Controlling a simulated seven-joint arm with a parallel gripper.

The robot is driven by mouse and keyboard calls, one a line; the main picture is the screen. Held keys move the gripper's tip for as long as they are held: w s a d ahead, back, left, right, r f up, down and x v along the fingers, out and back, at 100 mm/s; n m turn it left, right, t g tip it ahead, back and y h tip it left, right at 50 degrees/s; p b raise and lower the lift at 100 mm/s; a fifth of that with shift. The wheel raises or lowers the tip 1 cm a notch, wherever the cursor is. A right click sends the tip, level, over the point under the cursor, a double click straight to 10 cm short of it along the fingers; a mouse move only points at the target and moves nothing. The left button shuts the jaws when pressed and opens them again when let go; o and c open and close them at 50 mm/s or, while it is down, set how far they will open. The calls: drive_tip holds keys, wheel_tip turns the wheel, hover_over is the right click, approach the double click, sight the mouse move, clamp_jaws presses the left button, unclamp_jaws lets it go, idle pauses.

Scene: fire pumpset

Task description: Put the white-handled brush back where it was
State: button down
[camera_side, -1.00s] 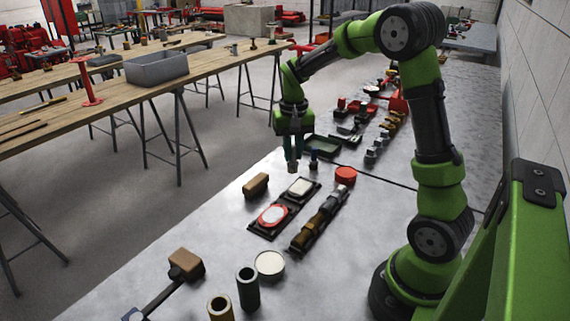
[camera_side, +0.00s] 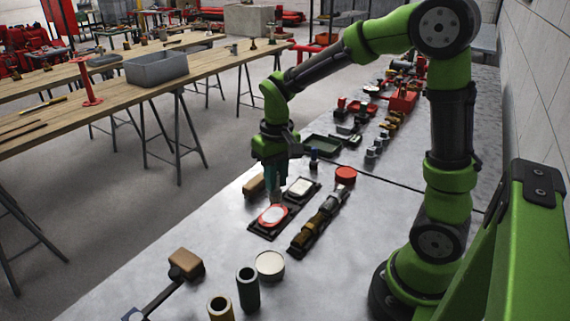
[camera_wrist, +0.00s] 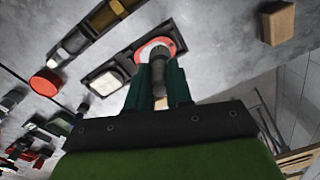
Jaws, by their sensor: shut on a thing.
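My gripper (camera_side: 275,182) points down over the tray with the two pads. It is shut on a slim brush (camera_wrist: 158,72), seen between the fingers in the wrist view as a grey-brown stub. Its handle is mostly hidden, so I cannot tell its colour. Its lower end is over or at the red-rimmed round pad (camera_side: 272,216); contact is unclear. The pad also shows in the wrist view (camera_wrist: 143,50). A dark rack (camera_side: 304,240) to the right holds several brown, dark and pale pieces.
A white square pad (camera_side: 300,188) shares the tray. A tan block (camera_side: 253,187) stands close left of my gripper. A red round tin (camera_side: 346,174) is behind the rack. A pale round tin (camera_side: 270,263) and dark cylinder (camera_side: 248,290) stand in front.

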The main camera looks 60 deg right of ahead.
drive_tip(key=s+a+f+n, duration=0.5)
drive_tip(key=s+a+n, duration=0.3)
drive_tip(key=s, duration=0.2)
drive_tip(key=shift+n, duration=0.4)
drive_tip(key=shift+w+a+f, duration=0.5)
drive_tip(key=shift+w+f, duration=0.3)
drive_tip(key=shift+w, duration=1.85)
drive_tip(key=shift+w+a+f, duration=0.5)
drive_tip(key=shift+w+f, duration=0.3)
drive_tip(key=shift+w, duration=1.8)
drive_tip(key=shift+w+a+f, duration=0.5)
drive_tip(key=shift+w+f, duration=0.3)
drive_tip(key=shift+w, duration=1.85)
drive_tip(key=shift+f, duration=0.15)
drive_tip(key=c, duration=1)
unclamp_jaws()
